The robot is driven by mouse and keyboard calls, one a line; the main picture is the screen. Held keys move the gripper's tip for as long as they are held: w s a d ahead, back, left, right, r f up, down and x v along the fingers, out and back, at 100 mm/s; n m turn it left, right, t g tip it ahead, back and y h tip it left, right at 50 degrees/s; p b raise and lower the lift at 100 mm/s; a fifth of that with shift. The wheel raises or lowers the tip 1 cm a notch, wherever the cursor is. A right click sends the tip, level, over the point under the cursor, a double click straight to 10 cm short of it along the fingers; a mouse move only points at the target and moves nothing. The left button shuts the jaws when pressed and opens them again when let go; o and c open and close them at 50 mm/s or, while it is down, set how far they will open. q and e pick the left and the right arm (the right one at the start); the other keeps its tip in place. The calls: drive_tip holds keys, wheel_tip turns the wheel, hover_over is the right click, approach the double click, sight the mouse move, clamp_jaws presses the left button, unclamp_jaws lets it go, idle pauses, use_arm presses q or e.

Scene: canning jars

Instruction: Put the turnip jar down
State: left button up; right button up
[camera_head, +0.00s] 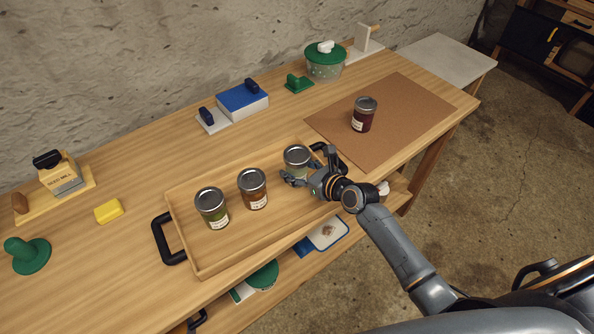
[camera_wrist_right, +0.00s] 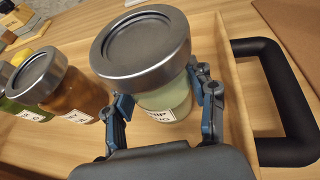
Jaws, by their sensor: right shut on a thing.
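The turnip jar (camera_head: 297,156) has a grey metal lid, pale green contents and a white label. It is upright at the right end of the wooden tray (camera_head: 221,262). My right gripper (camera_head: 308,171) is shut on it, fingers on either side below the lid. In the right wrist view the jar (camera_wrist_right: 155,60) fills the space between the fingers (camera_wrist_right: 160,98), with its label partly hidden. I cannot tell whether its base touches the tray floor. My left gripper is not in view.
An orange-brown jar (camera_head: 252,190) and a green jar (camera_head: 211,209) stand in the tray to the left. A dark red jar (camera_head: 363,115) stands on the brown mat (camera_head: 415,107). The tray has black handles (camera_head: 163,240). The mat is otherwise clear.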

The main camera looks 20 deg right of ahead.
drive_tip(key=o, duration=1.4)
drive_tip(key=shift+f, duration=0.15)
drive_tip(key=shift+s+r, duration=0.2)
drive_tip(key=v, duration=1.1)
drive_tip(key=shift+s+d+r, duration=0.2)
drive_tip(key=shift+r, duration=0.1)
